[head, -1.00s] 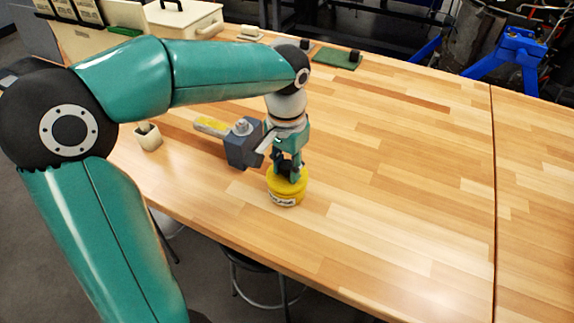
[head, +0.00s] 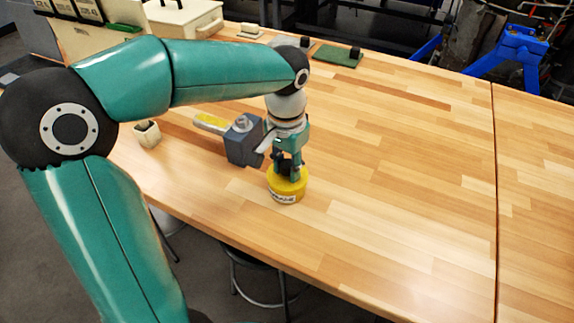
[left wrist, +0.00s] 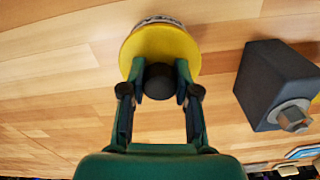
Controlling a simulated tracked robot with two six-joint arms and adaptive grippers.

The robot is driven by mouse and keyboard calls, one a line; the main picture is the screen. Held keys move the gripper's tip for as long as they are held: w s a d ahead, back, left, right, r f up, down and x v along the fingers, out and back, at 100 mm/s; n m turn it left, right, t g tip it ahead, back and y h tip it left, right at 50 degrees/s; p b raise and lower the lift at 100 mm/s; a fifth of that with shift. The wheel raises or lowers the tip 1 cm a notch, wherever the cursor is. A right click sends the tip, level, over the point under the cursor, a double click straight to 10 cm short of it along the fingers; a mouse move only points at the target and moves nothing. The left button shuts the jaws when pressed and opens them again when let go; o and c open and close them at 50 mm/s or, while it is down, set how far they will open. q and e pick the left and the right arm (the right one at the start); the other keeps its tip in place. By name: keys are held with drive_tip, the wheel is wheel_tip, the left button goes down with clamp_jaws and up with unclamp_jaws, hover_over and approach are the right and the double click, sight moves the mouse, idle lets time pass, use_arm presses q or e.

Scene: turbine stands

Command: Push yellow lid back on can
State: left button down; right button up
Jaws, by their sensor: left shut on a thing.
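The yellow can (head: 286,196) with a white label stands upright on the wooden table near its front edge. Its yellow lid (head: 301,179) sits on top, and in the left wrist view the round yellow lid (left wrist: 160,42) shows with a dark knob (left wrist: 159,80) at its middle. My left gripper (head: 288,174) points straight down over the can. In the left wrist view its two fingers (left wrist: 159,88) are shut on the dark knob. Whether a gap is left between lid and can is too small to tell. My right gripper does not show.
A grey block-shaped device (head: 241,147) with a metal nut stands just left of the can, close to my gripper. A small white cup (head: 148,135) stands farther left. A green board (head: 338,56) lies at the back. The table's right side is clear.

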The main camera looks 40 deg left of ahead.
use_arm(q)
drive_tip(key=shift+s+d+f, duration=0.1)
drive_tip(key=shift+s+f, duration=0.1)
drive_tip(key=shift+f, duration=0.3)
drive_tip(key=c, duration=1.2)
unclamp_jaws()
drive_tip(key=o, duration=0.4)
drive_tip(key=shift+w+f, duration=0.1)
drive_tip(key=shift+f, duration=0.05)
drive_tip(key=shift+o, duration=0.2)
drive_tip(key=shift+r, duration=0.2)
drive_tip(key=shift+o, duration=0.7)
drive_tip(key=shift+w, duration=0.1)
drive_tip(key=shift+r, duration=0.2)
